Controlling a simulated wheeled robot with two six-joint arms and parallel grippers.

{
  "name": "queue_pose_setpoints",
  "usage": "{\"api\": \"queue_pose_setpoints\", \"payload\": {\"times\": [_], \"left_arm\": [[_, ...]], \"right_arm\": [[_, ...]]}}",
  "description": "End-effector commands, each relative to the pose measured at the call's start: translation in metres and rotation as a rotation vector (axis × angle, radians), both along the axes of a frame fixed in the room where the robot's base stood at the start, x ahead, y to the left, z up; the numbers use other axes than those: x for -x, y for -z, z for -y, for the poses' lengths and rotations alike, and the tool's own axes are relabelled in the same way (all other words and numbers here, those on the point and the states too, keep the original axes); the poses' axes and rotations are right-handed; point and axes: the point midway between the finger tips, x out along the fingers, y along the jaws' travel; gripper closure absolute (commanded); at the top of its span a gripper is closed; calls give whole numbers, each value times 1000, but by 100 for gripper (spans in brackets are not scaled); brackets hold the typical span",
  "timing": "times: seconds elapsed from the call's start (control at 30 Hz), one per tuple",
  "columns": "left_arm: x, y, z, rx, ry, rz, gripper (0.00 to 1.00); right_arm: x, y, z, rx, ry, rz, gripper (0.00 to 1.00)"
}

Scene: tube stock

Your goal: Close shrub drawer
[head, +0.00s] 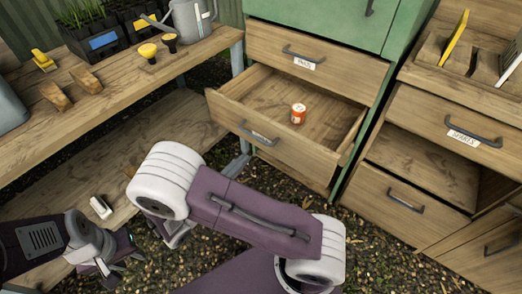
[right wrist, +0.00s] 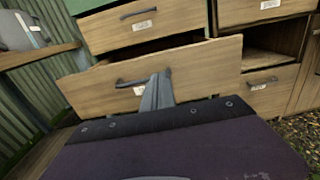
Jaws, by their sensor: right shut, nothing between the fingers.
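A wooden drawer (head: 232,121) is pulled out below the green cabinet (head: 330,22), with a dark handle (head: 258,133) on its front. A small orange-red can (head: 298,113) stands inside. The drawer front (right wrist: 205,72) also fills the middle of the right wrist view; its label (right wrist: 139,90) is too small to read. My right gripper (right wrist: 160,78) is shut and empty, its tips in front of the drawer face beside the handle; I cannot tell if they touch. In the head view my arm mostly hides it. My left gripper (head: 100,260) is low at the left, away from the drawer, its jaws unclear.
A shut labelled drawer (head: 337,76) is just above the open one. A wooden cabinet (head: 410,165) with more drawers stands at right. A workbench (head: 105,88) at left holds a watering can (head: 187,18), plant pots and tools. Gravel floor lies below.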

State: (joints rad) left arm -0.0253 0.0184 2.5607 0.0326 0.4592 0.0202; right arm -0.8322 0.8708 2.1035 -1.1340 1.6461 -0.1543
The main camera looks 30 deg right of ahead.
Motion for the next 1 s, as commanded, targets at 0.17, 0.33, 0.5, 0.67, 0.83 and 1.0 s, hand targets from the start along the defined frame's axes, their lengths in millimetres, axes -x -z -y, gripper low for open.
{"api": "queue_pose_setpoints", "payload": {"times": [0.17,0.33,0.5,0.67,0.83,1.0], "left_arm": [[0,0,0,0,0,1,64],[0,9,0,0,0,1,64],[0,22,0,0,0,1,64],[0,33,0,0,0,0,64],[0,44,0,0,0,0,64],[0,47,0,0,0,0,64]], "right_arm": [[0,-1,-1,-3,-6,2,100],[-7,2,19,-5,1,1,100],[-21,3,54,-5,3,1,100],[-35,3,86,-7,3,3,100],[-46,3,113,-4,1,3,100],[-52,1,126,-5,-2,1,100]]}}
